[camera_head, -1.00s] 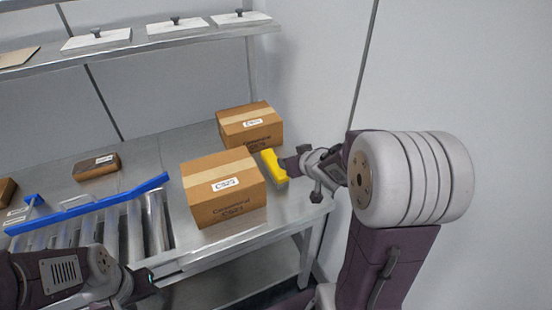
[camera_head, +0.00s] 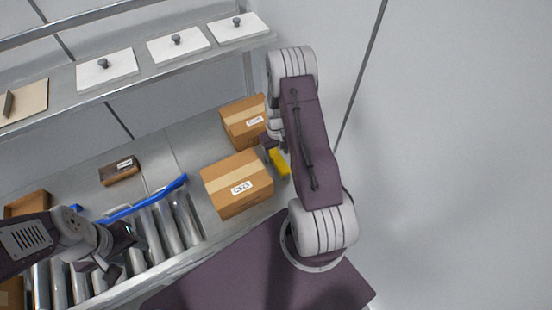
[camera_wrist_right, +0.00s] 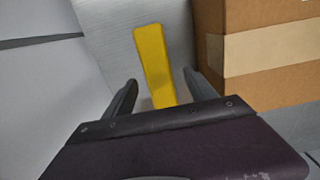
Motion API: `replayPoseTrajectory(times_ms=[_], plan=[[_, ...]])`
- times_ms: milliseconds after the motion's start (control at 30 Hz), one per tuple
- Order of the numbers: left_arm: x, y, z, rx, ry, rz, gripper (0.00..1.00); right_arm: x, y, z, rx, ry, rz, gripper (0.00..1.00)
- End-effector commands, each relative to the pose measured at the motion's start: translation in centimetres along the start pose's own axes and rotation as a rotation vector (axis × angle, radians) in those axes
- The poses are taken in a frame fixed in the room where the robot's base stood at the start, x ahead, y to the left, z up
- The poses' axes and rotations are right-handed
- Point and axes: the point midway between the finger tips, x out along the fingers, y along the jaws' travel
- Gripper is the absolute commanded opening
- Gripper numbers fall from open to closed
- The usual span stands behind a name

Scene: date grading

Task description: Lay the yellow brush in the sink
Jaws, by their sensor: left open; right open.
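The yellow brush (camera_head: 280,162) lies on the metal bench beside the cardboard boxes, near the bench's right end. It also shows in the right wrist view (camera_wrist_right: 154,60), with its near end hidden behind my gripper. My right gripper (camera_wrist_right: 159,80) is open, with its fingers apart on either side of the brush's near part; I cannot tell whether they touch it. In the head view, my right arm partly covers this gripper. My left gripper (camera_head: 117,252) is open and empty above the rollers at the left. No sink is visible.
A front carton (camera_head: 232,202) and a rear carton (camera_head: 240,132) stand close left of the brush. A blue bar (camera_head: 150,200) borders the metal rollers (camera_head: 185,218). A small brown box (camera_head: 118,180) lies further left. A shelf with white lids (camera_head: 178,52) hangs above.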

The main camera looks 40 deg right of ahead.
Motion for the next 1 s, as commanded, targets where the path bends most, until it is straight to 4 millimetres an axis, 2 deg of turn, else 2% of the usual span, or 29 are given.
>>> replayPoseTrajectory(times_ms=[167,300,433,667,700,933,1000], plan=[[-0.4,0.0,-0.1,0.000,0.000,0.000,0.48,0.7,0.0,0.0,0.000,0.001,0.000,0.65],[-1.6,0.0,-0.2,0.000,0.001,0.000,0.48,3.0,0.2,0.3,0.001,-0.002,0.000,0.65],[-1.6,0.0,-0.2,0.000,0.001,0.000,0.48,5.0,0.2,0.2,0.000,0.001,0.002,0.65],[-1.6,0.0,-0.2,0.000,0.001,0.000,0.48,5.5,0.2,0.1,0.000,0.004,0.003,0.65],[-1.6,0.0,-0.2,0.000,0.001,0.000,0.48,5.5,0.2,0.1,0.000,0.004,0.003,0.63],[-1.6,0.0,-0.2,0.000,0.001,0.000,0.48,5.4,0.2,0.1,0.000,0.004,0.003,0.00],[-1.6,0.0,-0.2,0.000,0.001,0.000,0.48,5.4,0.2,0.1,0.000,0.004,0.003,0.00]])
